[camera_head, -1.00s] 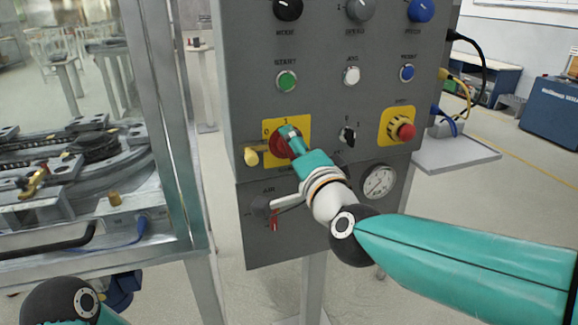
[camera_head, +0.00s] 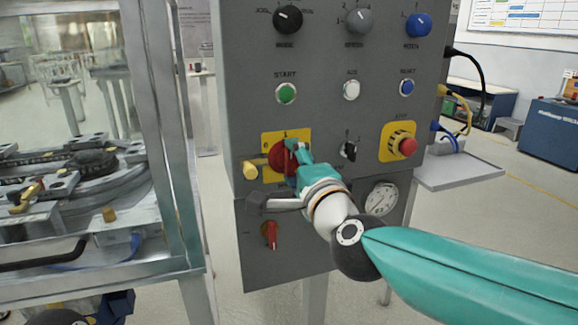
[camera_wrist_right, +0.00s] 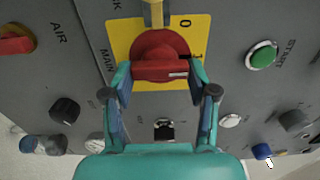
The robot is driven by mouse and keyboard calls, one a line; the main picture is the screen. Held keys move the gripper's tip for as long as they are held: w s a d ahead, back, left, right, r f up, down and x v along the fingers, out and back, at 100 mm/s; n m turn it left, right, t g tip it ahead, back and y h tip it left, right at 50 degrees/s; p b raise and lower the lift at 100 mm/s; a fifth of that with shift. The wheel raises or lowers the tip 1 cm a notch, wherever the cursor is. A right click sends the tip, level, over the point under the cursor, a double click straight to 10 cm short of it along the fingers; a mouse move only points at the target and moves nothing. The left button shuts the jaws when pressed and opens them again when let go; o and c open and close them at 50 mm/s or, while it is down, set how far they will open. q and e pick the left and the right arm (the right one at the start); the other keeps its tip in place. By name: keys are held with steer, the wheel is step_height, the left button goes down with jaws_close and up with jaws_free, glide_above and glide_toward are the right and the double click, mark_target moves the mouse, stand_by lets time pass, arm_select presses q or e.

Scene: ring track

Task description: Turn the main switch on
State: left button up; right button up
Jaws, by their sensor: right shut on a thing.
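The main switch is a red rotary knob (camera_head: 279,159) on a yellow plate (camera_head: 303,136) marked 0 and 1, on the grey control panel. In the right wrist view the knob (camera_wrist_right: 158,53) lies between my right gripper's two fingers (camera_wrist_right: 160,74), which are closed on its bar. The bar's white mark is at the end nearer the 1. In the head view my right gripper (camera_head: 292,152) reaches the knob from the lower right and hides part of it. My left gripper is out of view; only a dark joint of that arm shows at the bottom left.
A yellow peg-like part (camera_head: 255,170) sticks out beside the switch. The red air valve (camera_head: 270,235) is below, the gauge (camera_head: 381,198) below right, and the red stop button (camera_head: 407,146) on the right. A glass-walled metal frame (camera_head: 160,130) stands close on the left.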

steer(key=o, duration=1.2)
steer(key=shift+f, duration=0.3)
steer(key=shift+c, duration=0.2)
steer(key=shift+r, duration=0.1)
steer(key=shift+s+d+r, duration=0.1)
steer(key=v, duration=1.1)
steer(key=shift+s, duration=0.35)
steer(key=shift+d, duration=0.15)
